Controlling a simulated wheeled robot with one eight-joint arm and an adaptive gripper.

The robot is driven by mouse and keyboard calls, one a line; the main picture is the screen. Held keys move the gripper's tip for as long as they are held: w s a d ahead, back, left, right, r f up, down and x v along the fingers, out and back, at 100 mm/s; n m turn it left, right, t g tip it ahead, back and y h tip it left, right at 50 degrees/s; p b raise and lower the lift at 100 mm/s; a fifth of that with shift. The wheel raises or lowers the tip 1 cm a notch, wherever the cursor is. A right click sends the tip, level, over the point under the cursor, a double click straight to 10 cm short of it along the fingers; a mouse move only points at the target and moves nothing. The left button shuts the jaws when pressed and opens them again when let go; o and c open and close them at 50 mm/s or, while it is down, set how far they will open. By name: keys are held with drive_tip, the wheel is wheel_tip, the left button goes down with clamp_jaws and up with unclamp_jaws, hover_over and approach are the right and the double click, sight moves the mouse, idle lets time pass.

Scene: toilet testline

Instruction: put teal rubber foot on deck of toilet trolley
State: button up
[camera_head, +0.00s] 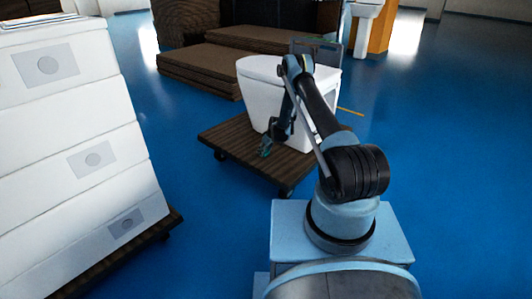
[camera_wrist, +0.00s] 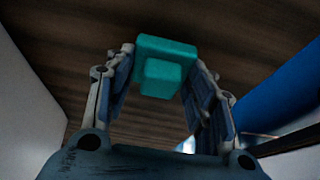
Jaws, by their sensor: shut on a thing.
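The teal rubber foot (camera_wrist: 165,66) is between the fingertips of my gripper (camera_wrist: 165,80) in the wrist view, a small block with a smaller raised block on it. My gripper is shut on it. In the head view my gripper (camera_head: 268,148) hangs over the brown deck of the toilet trolley (camera_head: 232,140), near its front part, with a bit of teal showing at the tip. The deck fills the background of the wrist view (camera_wrist: 80,35). I cannot tell whether the foot touches the deck. A white toilet (camera_head: 258,85) stands on the trolley, partly hidden by my arm.
A stack of white boxes (camera_head: 80,140) stands on another dark trolley at the left. Brown slatted platforms (camera_head: 200,72) lie behind the toilet trolley. A white basin on a pedestal (camera_head: 362,25) is at the back. Blue floor (camera_head: 440,140) is clear on the right.

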drive_tip(key=o, duration=1.1)
drive_tip(key=shift+f, duration=0.1)
